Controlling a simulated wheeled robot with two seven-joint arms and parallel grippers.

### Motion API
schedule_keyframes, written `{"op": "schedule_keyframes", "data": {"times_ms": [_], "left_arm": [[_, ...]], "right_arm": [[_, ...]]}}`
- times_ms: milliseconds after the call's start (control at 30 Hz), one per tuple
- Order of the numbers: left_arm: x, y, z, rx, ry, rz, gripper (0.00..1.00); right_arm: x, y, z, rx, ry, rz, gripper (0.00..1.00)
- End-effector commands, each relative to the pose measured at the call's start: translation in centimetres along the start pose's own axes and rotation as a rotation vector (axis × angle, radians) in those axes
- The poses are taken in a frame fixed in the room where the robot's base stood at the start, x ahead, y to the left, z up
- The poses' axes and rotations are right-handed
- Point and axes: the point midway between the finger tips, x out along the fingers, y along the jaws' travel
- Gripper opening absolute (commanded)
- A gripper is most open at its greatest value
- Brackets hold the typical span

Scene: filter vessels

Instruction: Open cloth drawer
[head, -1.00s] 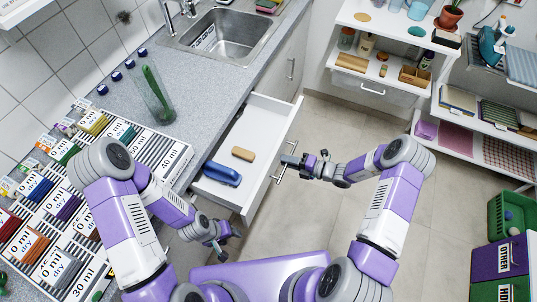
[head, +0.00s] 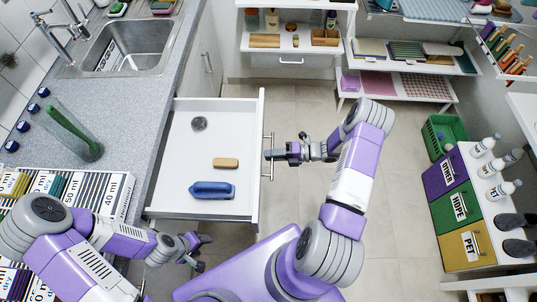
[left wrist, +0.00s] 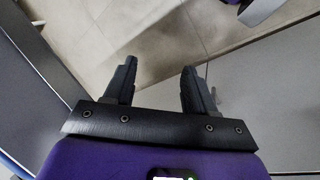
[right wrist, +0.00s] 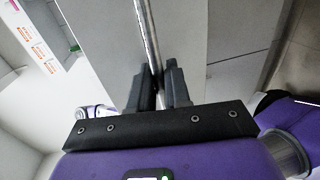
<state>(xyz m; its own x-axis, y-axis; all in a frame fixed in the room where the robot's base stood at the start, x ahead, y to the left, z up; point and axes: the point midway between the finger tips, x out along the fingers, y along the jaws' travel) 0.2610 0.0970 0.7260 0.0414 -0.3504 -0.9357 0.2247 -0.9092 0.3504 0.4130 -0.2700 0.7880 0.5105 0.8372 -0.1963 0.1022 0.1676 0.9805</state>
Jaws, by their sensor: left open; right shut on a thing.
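The white drawer (head: 188,158) stands pulled out from the counter. It holds a blue block-like item (head: 212,190), a tan piece (head: 226,163) and a round grey item (head: 199,124). Its metal bar handle (head: 269,168) is on the drawer front. My right gripper (head: 272,154) is shut on this handle. In the right wrist view the handle bar (right wrist: 148,35) runs between the fingers (right wrist: 160,85). My left gripper (head: 200,247) is open and empty, low beside the counter, in front of the drawer's near side. Its parted fingers (left wrist: 158,85) show in the left wrist view.
The counter (head: 140,110) with a sink (head: 125,45) and a glass vessel (head: 75,135) runs along the left. Shelves (head: 290,45) stand at the back. Coloured bins (head: 460,207) and a green crate (head: 443,135) stand right. The floor between is clear.

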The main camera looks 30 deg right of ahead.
Motion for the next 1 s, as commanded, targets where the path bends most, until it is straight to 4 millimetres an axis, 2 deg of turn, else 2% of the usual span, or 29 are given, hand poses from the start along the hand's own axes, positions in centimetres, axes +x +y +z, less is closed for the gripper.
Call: {"op": "schedule_keyframes", "data": {"times_ms": [233, 267, 333, 667, 1000], "left_arm": [[0.0, 0.0, 0.0, 0.0, 0.0, 0.0, 0.55], [0.0, 0.0, 0.0, 0.0, 0.0, 0.0, 0.55], [0.0, 0.0, 0.0, 0.0, 0.0, 0.0, 0.55], [0.0, 0.0, 0.0, 0.0, 0.0, 0.0, 0.55], [-0.2, 0.1, 0.0, 0.0, 0.0, 0.0, 0.55]], "right_arm": [[-0.1, 0.1, 0.2, -0.001, -0.005, 0.0, 0.0], [-0.1, 0.1, 0.2, -0.001, -0.005, 0.0, 0.2], [-0.1, 0.1, 0.2, -0.001, -0.004, 0.0, 0.29], [-0.5, 0.0, 0.1, -0.001, -0.003, 0.0, 0.29], [-5.8, 0.0, 0.1, -0.002, -0.005, -0.002, 0.29]]}}
